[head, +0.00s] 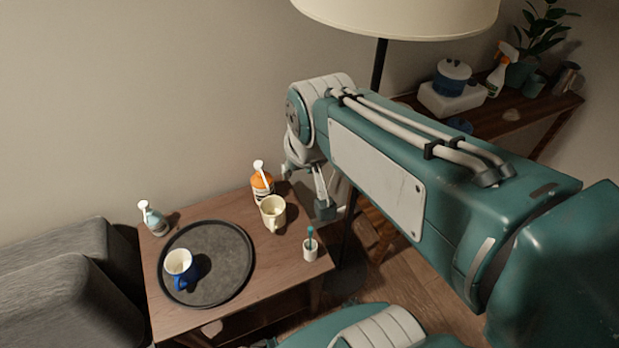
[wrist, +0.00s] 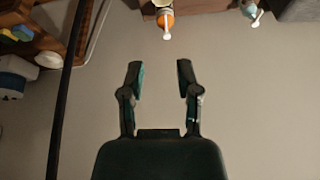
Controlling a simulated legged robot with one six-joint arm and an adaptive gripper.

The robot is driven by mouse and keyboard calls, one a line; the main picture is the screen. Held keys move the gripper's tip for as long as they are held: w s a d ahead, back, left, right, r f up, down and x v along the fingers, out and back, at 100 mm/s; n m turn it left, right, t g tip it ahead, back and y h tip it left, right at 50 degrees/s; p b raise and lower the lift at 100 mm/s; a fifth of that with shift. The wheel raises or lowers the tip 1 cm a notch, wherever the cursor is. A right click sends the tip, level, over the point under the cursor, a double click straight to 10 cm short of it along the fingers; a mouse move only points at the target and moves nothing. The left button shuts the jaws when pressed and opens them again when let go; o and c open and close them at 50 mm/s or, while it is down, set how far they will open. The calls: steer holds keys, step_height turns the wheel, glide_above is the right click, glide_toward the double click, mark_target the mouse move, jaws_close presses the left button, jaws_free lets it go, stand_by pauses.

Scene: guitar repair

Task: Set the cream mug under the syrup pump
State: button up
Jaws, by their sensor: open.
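The cream mug (head: 272,213) stands upright on the wooden side table, directly in front of an orange bottle (head: 262,186) with a white pump top (head: 258,167). The mug overlaps the bottle's lower part; I cannot tell whether they touch or whether the spout is over the mug. In the wrist view the orange bottle (wrist: 165,20) shows at the top edge with its pump (wrist: 166,35). My gripper (head: 324,207) is to the right of the mug, apart from it. In the wrist view my gripper (wrist: 160,78) is open, with only wall between its fingers.
A dark round tray (head: 232,277) holds a blue-and-white mug (head: 181,268). A pale blue pump bottle (head: 153,219) stands at the back left. A small white cup (head: 310,250) with a teal-topped item stands at the right edge. A lamp (head: 400,15) rises behind my arm.

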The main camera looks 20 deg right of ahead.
steer(key=s+r+n+t, duration=0.1)
steer(key=s, duration=0.6)
steer(key=shift+a+r, duration=0.15)
